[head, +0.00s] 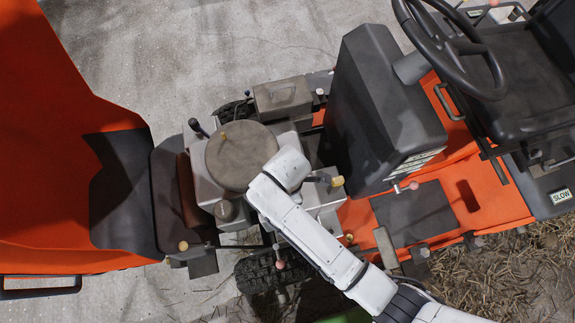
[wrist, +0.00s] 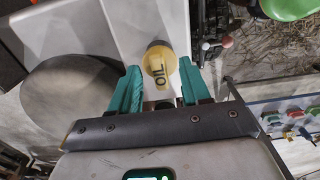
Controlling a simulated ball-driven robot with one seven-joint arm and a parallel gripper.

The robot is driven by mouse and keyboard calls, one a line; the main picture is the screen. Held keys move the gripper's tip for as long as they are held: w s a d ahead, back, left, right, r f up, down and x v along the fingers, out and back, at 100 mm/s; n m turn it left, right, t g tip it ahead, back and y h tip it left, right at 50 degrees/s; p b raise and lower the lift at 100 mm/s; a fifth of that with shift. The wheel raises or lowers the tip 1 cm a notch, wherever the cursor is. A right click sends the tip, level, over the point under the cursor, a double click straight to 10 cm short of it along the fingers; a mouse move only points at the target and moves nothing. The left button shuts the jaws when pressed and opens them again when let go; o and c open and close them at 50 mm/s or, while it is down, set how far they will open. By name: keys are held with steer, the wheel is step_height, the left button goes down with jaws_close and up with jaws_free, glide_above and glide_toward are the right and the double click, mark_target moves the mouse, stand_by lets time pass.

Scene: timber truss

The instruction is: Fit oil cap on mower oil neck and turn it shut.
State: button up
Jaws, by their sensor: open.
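A yellow cap marked OIL (wrist: 159,62) shows in the wrist view, upper middle, against the pale engine housing (wrist: 118,25). My gripper (wrist: 160,75) is open, its two teal fingers apart on either side of the lower part of the cap. I see no clear contact between fingers and cap. The oil neck is not visible beneath the cap, and I cannot tell whether the cap is seated on it. In the head view, a small yellow piece (head: 337,182) shows just right of my wrist; my white arm covers part of the engine.
The engine's round grey cover (head: 240,156) lies left of my wrist. A dark hood (head: 385,95) and steering wheel (head: 450,45) stand to the right, an orange body (head: 50,150) to the left. Straw (head: 510,280) lies lower right. A tool rack (wrist: 285,118) shows right in the wrist view.

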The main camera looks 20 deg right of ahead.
jaws_close()
stand_by(0.8)
steer(key=m+p, duration=0.2)
steer(key=m, duration=0.1)
steer(key=shift+r, duration=0.2)
steer(key=shift+f+m+p, duration=0.2)
steer(key=shift+m+p, duration=0.25)
steer(key=shift+m, duration=1.05)
